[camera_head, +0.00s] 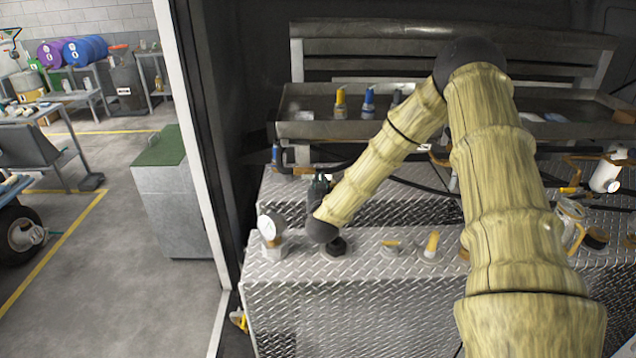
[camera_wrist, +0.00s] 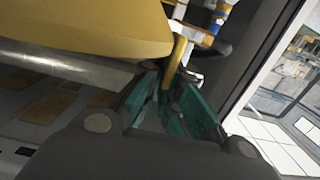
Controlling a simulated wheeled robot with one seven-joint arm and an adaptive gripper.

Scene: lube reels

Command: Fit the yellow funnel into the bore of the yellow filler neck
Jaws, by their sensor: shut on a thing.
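In the wrist view my gripper (camera_wrist: 172,98) has its teal fingers closed around a thin yellow stem. The stem appears to belong to the yellow funnel (camera_wrist: 92,28), whose broad, smooth yellow surface fills the upper left, close to the camera. Their join is not clearly visible. In the head view my arm's far end is low over the left part of the bench; I cannot clearly make out the gripper or funnel there. A short upright yellow piece (camera_head: 432,244) stands on a round grey base on the bench. I cannot tell whether it is the filler neck; no bore shows.
The diamond-plate bench (camera_head: 300,292) has a white-faced gauge (camera_head: 270,228) and a dark fitting (camera_head: 335,248) near my arm's end. A clear jar (camera_head: 571,222) stands at right. A metal tray (camera_head: 310,128) with small bottles lies behind. A white post (camera_head: 200,140) stands left.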

